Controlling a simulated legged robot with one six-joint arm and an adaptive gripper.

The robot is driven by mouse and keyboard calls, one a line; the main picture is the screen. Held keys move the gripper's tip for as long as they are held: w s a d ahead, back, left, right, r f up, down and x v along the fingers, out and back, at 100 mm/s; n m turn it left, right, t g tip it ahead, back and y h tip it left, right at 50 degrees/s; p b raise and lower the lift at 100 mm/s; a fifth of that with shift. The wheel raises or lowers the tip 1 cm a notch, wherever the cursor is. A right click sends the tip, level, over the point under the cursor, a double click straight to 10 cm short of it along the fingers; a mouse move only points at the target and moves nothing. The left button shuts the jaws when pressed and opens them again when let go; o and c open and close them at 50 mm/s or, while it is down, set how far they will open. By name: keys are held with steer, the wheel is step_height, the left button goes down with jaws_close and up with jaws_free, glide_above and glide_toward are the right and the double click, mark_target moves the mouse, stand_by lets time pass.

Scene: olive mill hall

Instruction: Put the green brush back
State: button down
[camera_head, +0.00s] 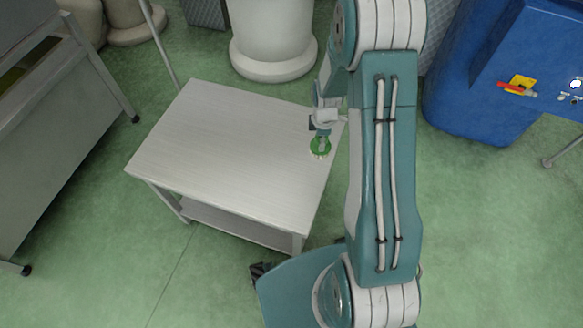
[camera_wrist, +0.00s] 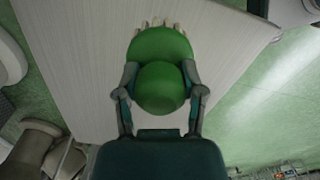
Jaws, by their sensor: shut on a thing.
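The green brush (camera_head: 320,148) is at the right side of a pale table top (camera_head: 230,140), partly hidden by my gripper. In the wrist view the green brush (camera_wrist: 160,75) shows its rounded green body, with light bristles at its far end. My gripper (camera_wrist: 160,95) is shut on the brush, one finger on each side of it. In the head view my gripper (camera_head: 321,128) is over the table near its right edge. I cannot tell whether the bristles touch the table top.
The table top is otherwise bare. A large white pot-like vessel (camera_head: 272,40) stands behind it. A grey metal bench (camera_head: 55,130) is at the left. A blue machine (camera_head: 480,90) with a red and yellow switch stands at the right. Green floor (camera_head: 490,240) is clear at the lower right.

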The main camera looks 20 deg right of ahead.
steer(key=shift+a+f, duration=1.6)
steer(key=shift+f, duration=0.2)
steer(key=shift+a+f, duration=1.55)
steer(key=shift+f, duration=0.3)
steer(key=shift+a+f, duration=1.6)
steer(key=shift+f, duration=0.2)
steer(key=shift+f, duration=0.1)
steer(key=shift+c, duration=0.9)
jaws_free()
